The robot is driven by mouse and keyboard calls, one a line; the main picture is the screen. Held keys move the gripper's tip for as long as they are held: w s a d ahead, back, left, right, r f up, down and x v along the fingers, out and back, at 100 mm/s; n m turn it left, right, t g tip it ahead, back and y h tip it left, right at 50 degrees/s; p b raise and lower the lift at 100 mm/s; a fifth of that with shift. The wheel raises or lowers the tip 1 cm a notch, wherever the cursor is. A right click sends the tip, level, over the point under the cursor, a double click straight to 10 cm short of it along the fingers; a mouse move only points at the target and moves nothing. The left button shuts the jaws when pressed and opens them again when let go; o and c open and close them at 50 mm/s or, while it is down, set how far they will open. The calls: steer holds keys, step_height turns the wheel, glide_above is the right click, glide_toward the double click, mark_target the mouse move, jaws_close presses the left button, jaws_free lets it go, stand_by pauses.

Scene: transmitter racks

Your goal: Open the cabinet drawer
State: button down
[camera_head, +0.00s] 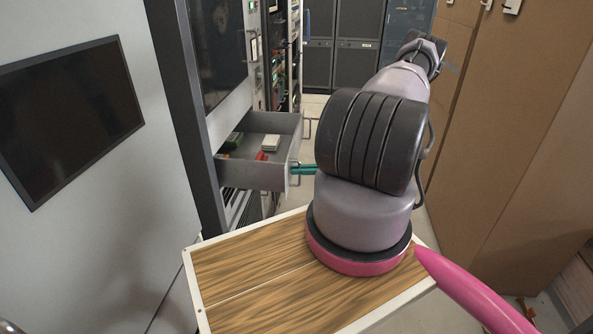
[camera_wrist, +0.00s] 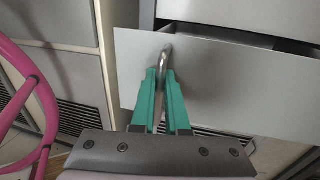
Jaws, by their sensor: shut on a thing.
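The cabinet drawer (camera_head: 256,172) is grey and stands pulled out from the rack at the left of the head view. Its inside shows, with a dark green item (camera_head: 233,141), a pale box (camera_head: 271,142) and a red item (camera_head: 262,156) in it. In the wrist view the drawer front (camera_wrist: 225,85) has a curved metal handle (camera_wrist: 166,54). My gripper (camera_wrist: 164,75), with green fingers, is shut on this handle. In the head view the green fingers (camera_head: 303,169) reach the drawer front from the right, and my arm hides the rest of the gripper.
The rack cabinet (camera_head: 178,90) stands left, with a dark screen (camera_head: 70,115) on a pale panel beside it. Tall brown cabinets (camera_head: 520,130) stand right. Dark cabinets (camera_head: 345,40) close the back. Some floor shows between them.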

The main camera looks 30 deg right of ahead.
steer(key=c, duration=1.2)
jaws_free()
steer(key=v, duration=1.1)
